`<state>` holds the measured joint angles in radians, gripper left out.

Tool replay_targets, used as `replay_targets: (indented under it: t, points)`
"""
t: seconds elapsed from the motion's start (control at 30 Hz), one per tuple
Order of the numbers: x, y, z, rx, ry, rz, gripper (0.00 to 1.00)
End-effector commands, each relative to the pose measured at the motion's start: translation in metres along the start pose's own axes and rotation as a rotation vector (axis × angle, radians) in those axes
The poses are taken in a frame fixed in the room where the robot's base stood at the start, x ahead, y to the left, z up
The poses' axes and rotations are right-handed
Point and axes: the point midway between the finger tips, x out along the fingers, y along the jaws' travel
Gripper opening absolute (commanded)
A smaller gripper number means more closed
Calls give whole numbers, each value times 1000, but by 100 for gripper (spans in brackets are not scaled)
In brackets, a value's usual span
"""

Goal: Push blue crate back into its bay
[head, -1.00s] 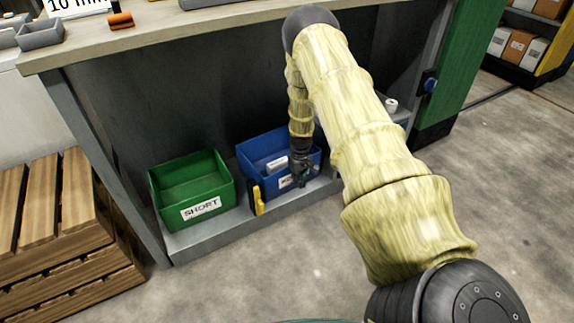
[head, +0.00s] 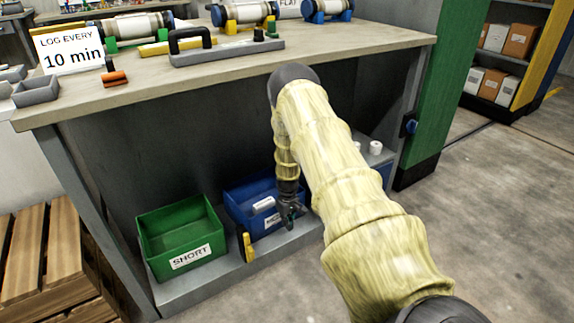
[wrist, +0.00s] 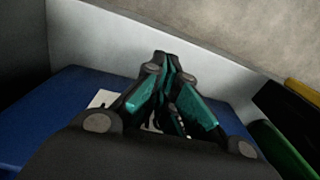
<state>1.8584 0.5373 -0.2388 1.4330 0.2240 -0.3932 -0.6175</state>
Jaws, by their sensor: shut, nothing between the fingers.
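The blue crate (head: 238,207) sits on the low grey shelf under the bench, right of the green crate (head: 181,240). A white piece lies inside it, and its white front label is partly covered by my gripper (head: 292,218). My gripper is shut and empty, at the right part of the crate's front; I cannot tell whether it touches. In the wrist view the teal-padded fingers (wrist: 168,92) are together, with blue crate surface (wrist: 45,110) behind and beside them. The arm hides the crate's right side.
A yellow-and-black upright piece (head: 248,246) stands at the shelf edge by the crate's left front corner. The bench top (head: 205,65) overhangs above. White cylinders (head: 375,148) stand to the right of the arm. Wooden pallets (head: 38,250) are at left; the floor at right is clear.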

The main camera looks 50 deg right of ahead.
Motion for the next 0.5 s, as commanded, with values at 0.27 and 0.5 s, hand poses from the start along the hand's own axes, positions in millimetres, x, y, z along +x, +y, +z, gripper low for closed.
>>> replay_targets:
  t: [0.27,0.5]
  points:
    - [-31,-8,12,-9,2,-2,0]
    - [-72,-2,16,-1,1,-2,0]
